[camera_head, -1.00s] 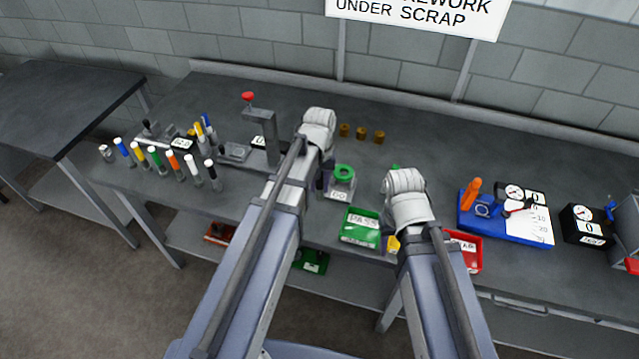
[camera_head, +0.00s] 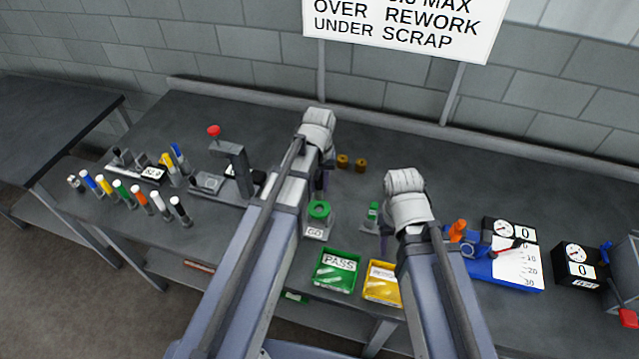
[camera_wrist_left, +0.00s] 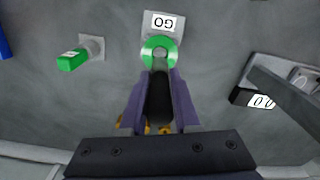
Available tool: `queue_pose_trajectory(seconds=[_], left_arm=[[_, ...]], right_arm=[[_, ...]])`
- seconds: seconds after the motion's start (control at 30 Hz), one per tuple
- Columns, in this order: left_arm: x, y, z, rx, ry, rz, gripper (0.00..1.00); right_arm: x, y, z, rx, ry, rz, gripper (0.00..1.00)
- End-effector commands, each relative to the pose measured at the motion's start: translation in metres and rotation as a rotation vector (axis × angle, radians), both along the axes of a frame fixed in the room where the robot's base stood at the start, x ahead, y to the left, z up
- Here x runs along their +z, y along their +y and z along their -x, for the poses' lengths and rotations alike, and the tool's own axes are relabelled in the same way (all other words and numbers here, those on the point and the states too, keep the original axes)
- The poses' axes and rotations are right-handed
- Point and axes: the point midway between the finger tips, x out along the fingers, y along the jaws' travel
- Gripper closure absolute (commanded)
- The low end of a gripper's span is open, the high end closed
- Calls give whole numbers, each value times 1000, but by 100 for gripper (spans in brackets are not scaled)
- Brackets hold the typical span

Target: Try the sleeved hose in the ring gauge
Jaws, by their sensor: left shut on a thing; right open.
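My left gripper (camera_head: 319,186) is shut on a dark hose (camera_wrist_left: 160,98), held between its purple fingers in the left wrist view. The hose's greyish front end points at the green ring gauge (camera_wrist_left: 160,47) and overlaps its near rim there; I cannot tell whether it is inside the hole. In the head view the green ring gauge (camera_head: 319,209) stands on a grey block marked GO, just below the left gripper. My right gripper (camera_head: 385,232) is open, mostly hidden behind its own arm, beside a small green block on a grey base (camera_head: 372,214).
A green PASS tray (camera_head: 337,270) and a yellow tray (camera_head: 382,284) sit at the front edge. A row of capped hoses (camera_head: 130,197) and a red-knobbed press (camera_head: 232,165) stand left. A blue gauge board (camera_head: 507,264) and a dial box (camera_head: 578,266) are at right.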

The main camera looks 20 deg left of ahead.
Motion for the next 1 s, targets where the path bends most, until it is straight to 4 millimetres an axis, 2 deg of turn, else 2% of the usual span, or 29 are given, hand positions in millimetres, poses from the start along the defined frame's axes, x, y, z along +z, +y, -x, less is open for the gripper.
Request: queue_pose_trajectory(seconds=[0.53, 1.0], left_arm=[[-33, 0, 0, 0, -1, 1, 100], [-34, 0, 0, 0, -1, 1, 100]], right_arm=[[-33, 0, 0, 6, 0, 1, 50], [-34, 0, 0, 7, 0, 1, 50]])
